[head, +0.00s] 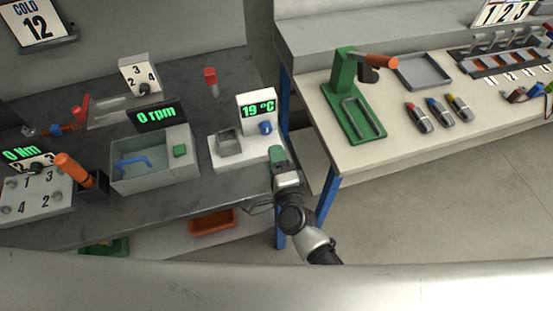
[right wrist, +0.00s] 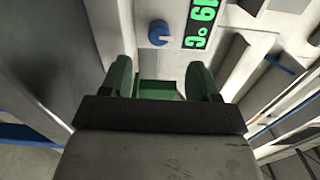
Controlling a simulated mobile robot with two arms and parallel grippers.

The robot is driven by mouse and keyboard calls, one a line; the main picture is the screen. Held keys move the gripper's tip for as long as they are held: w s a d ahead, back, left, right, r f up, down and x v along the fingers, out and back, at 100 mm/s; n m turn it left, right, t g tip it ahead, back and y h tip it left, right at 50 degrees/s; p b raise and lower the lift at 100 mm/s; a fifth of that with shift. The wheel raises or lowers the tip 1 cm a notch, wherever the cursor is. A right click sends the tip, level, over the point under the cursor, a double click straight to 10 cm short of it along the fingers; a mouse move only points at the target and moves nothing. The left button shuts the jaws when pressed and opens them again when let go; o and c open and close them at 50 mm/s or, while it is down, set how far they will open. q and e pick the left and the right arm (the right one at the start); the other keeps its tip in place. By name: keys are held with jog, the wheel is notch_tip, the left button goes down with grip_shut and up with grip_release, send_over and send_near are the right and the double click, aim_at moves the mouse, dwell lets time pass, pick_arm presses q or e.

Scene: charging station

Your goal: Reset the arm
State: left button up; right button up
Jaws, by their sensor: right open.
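My right arm (head: 296,217) reaches up from the bottom middle in the head view. Its right gripper (head: 276,155) has green fingers and is beside the right side of the white 19 °C device (head: 256,103), near the dark bench's right edge. The device's blue knob (right wrist: 158,32) lies beyond the fingertips and also shows in the head view (head: 265,128). My left gripper is not in view.
The dark bench (head: 210,190) holds a grey tub (head: 152,180) with a 0 rpm display and a numbered block (head: 38,195). The pale bench (head: 350,155) at right holds a green stand (head: 345,85) and a grey tray (head: 423,72). Open floor lies at lower right.

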jog(key=shift+w+a, duration=0.1)
jog(key=shift+w, duration=0.2)
jog(key=shift+s+r+n+g+y, duration=0.2)
jog(key=shift+s+n+g+y, duration=0.35)
jog(key=shift+n, duration=0.55)
jog(key=s+d+r+n+g+h, duration=0.2)
jog(key=s+d+n+g+h, duration=0.5)
jog(key=s+d+n+g, duration=1.1)
jog(key=s+d+f+m+t, duration=0.2)
jog(key=f, duration=1.1)
jog(key=s+d+f+m+t, duration=0.1)
jog(key=s+f+t, duration=0.1)
jog(key=f, duration=1.1)
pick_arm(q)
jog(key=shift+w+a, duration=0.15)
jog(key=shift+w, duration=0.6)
pick_arm(e)
jog(key=s+d+f+g, duration=0.1)
jog(key=s+d+f, duration=0.2)
jog(key=s+f, duration=1.3)
jog(key=shift+d, duration=0.15)
jog(key=shift+s, duration=0.1)
